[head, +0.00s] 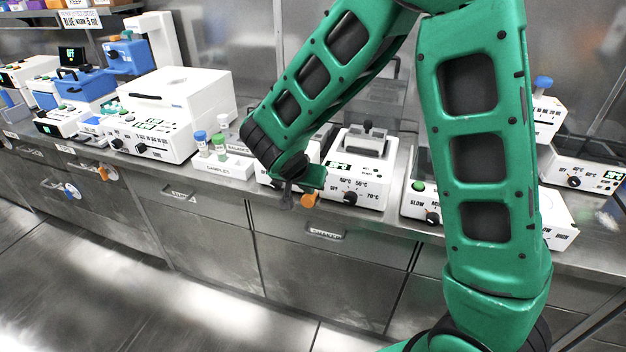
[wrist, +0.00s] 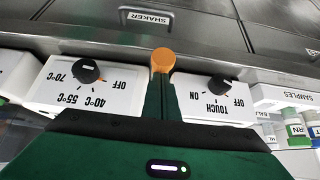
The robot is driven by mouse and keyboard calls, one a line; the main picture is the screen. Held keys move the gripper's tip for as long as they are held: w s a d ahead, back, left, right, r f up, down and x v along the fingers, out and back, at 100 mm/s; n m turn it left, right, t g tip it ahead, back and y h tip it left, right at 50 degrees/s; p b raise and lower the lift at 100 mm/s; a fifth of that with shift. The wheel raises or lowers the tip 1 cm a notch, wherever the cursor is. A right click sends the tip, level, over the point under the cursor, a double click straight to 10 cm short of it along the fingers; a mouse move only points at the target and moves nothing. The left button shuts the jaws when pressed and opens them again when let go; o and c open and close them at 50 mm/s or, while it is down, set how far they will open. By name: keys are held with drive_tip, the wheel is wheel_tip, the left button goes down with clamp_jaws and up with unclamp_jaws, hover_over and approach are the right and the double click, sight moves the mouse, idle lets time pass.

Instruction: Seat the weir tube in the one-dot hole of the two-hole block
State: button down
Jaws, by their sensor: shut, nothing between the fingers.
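My gripper (head: 309,198) is shut and empty, its orange fingertips in front of the bench edge near the temperature-dial device. In the wrist view the orange fingertips (wrist: 162,60) are together, between two dial fronts. I cannot tell which tube is the weir tube. A grey block-like piece (head: 368,134) sits on the white temperature-dial device (head: 355,170); no holes or dots are readable, so I cannot confirm the two-hole block.
A large white machine (head: 165,110) stands left of the rack. The touch-dial device (wrist: 215,98) is beside the temperature device, partly behind my arm in the head view. More devices (head: 590,175) stand at right. Drawers (head: 325,232) line the front; the floor before them is clear.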

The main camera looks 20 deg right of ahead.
drive_tip(key=shift+s+a, duration=0.25)
drive_tip(key=shift+s, duration=0.1)
